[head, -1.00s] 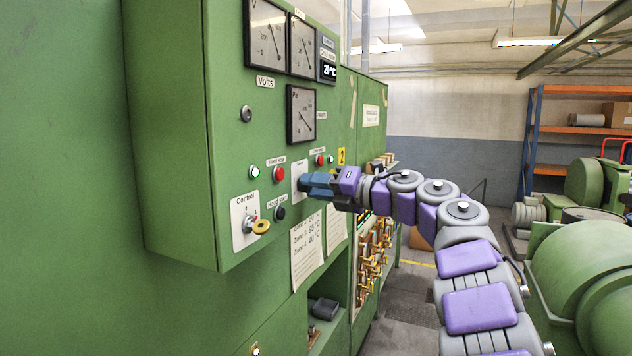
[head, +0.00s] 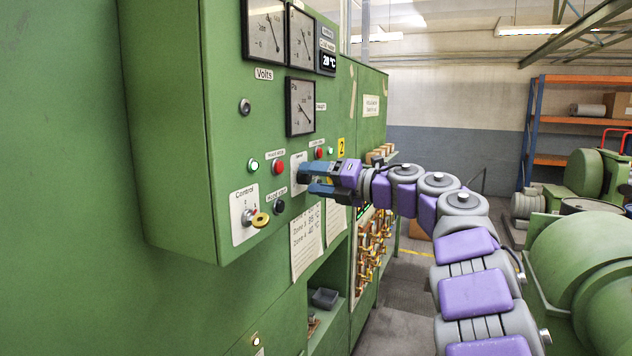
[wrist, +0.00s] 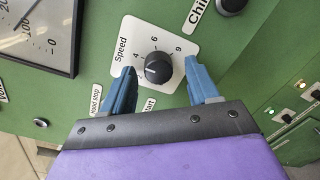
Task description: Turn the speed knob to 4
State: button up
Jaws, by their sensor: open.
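The speed knob (wrist: 158,68) is round and black, on a white plate (wrist: 128,42) marked "Speed" with numbers around it. Its pale mark seems to lie on the left side, but I cannot tell which number it points to. My gripper (head: 308,180) is open at the panel, in front of the Speed plate. In the wrist view the two blue fingers of my gripper (wrist: 162,70) stand on either side of the knob, with a gap to each and nothing held.
A red button (head: 279,168) and a key switch with a yellow tag (head: 260,220) are on the panel left of my gripper. Another red button (head: 319,153) is just above it. Gauges (head: 301,107) sit higher up.

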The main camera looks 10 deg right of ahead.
jog(key=b+v, duration=0.3)
jog(key=v, duration=1.4)
jog(key=shift+d+f, duration=0.25)
jog(key=shift+w, duration=0.1)
